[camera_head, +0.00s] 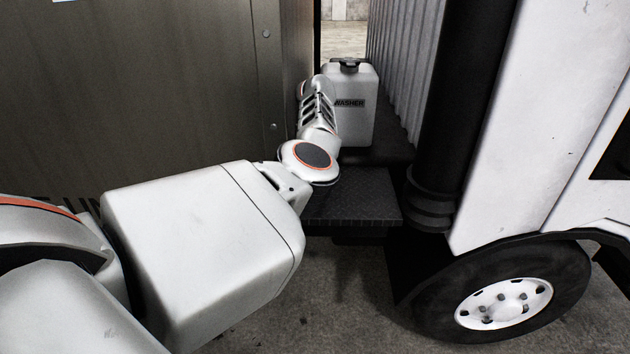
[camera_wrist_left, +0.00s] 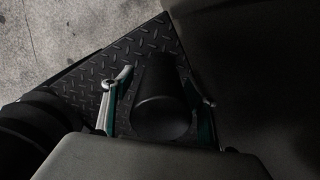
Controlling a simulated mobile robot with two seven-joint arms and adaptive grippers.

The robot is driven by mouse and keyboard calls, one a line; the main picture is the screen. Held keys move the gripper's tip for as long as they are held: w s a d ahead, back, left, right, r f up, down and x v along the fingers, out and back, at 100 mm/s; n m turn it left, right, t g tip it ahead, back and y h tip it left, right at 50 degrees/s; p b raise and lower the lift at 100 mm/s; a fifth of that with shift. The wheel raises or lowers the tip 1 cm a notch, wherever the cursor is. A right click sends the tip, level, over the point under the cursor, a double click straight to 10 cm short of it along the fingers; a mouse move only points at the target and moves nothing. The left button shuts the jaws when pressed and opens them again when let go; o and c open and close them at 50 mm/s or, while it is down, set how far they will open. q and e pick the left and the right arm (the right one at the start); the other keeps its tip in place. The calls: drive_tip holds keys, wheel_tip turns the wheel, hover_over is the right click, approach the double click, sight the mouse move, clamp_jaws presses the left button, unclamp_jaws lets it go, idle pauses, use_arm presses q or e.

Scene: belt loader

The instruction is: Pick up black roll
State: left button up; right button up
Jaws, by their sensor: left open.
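In the left wrist view a smooth black roll (camera_wrist_left: 160,112) is on a dark tread-plate step, its round end facing the camera. My left gripper (camera_wrist_left: 158,80) is open, with one finger on each side of the roll. Dark gaps show between the fingers and the roll, and I cannot tell whether either finger touches it. In the head view my left arm reaches into the gap between a metal panel and a white truck; its fingers and the roll are hidden there. My right gripper is in neither view.
The tread-plate step (camera_head: 357,200) also shows in the head view. A white washer tank (camera_head: 356,118) stands just behind my arm's far end. The brown metal panel (camera_head: 130,95) bounds the left; a black vertical pipe (camera_head: 460,110) and truck wheel (camera_head: 505,303) bound the right.

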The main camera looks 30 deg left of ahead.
use_arm(q)
drive_tip(key=c, duration=1.4)
drive_tip(key=shift+c, duration=0.2)
drive_tip(key=shift+r, duration=0.15)
